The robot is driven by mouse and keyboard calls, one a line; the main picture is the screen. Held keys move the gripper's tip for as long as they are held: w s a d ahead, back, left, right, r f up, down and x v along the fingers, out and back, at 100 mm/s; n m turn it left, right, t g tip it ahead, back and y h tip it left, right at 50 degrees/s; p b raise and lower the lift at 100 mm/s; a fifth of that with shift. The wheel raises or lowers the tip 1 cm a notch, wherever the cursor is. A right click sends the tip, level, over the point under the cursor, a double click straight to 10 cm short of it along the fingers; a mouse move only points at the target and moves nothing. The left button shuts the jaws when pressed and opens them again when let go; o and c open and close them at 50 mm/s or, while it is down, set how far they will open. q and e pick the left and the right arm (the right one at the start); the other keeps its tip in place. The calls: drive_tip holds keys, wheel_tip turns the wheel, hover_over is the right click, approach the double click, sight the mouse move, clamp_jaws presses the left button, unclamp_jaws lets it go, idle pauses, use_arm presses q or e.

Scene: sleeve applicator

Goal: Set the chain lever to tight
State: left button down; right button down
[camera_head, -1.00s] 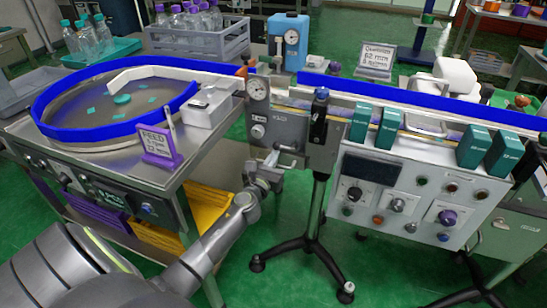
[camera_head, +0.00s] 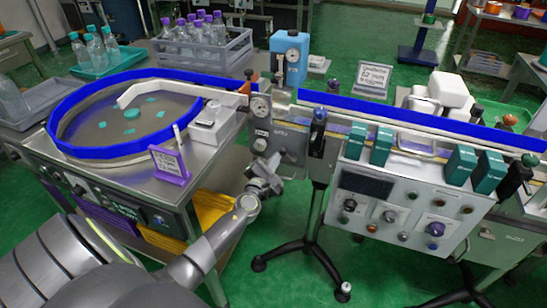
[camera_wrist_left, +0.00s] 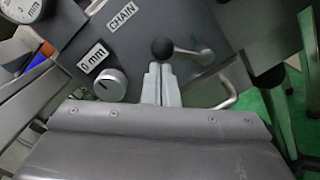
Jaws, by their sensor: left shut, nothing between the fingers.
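The chain lever, a black ball knob (camera_wrist_left: 163,49) on a thin metal rod, shows in the left wrist view on a grey panel (camera_wrist_left: 218,30). Its rod runs right from the ball to a pivot. A CHAIN label (camera_wrist_left: 122,16) is to its upper left. My left gripper (camera_wrist_left: 161,80) is shut and empty, its fingertips just below the ball; whether they touch it I cannot tell. In the head view the left gripper (camera_head: 272,167) is at the lower front of the grey panel (camera_head: 288,140), and the lever is too small to make out. My right gripper is not in view.
A round silver knob (camera_wrist_left: 110,85) and a 0 mm label (camera_wrist_left: 93,55) sit left of the lever. A bent metal handle (camera_wrist_left: 228,97) is to the right. The blue-rimmed turntable (camera_head: 95,153) stands left, a control box (camera_head: 410,215) right, and a black tripod foot (camera_head: 258,264) below.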

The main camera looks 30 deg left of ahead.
sight(285, 150)
use_arm(q)
drive_tip(key=r+m+p, duration=0.1)
drive_tip(key=m, duration=0.1)
drive_tip(key=d+m+p, duration=0.1)
drive_tip(key=m+p, duration=0.1)
drive_tip(key=r+m+p, duration=0.1)
drive_tip(key=m, duration=0.1)
drive_tip(key=shift+w+d+r+m, duration=0.25)
drive_tip(key=shift+d+r+m, duration=0.05)
drive_tip(key=shift+d, duration=0.1)
drive_tip(key=shift+d+p, duration=0.2)
drive_tip(key=shift+p, duration=0.15)
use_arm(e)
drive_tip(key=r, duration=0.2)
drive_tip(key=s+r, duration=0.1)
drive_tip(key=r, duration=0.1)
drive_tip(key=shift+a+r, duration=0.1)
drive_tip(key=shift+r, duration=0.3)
use_arm(q)
drive_tip(key=shift+d, duration=0.1)
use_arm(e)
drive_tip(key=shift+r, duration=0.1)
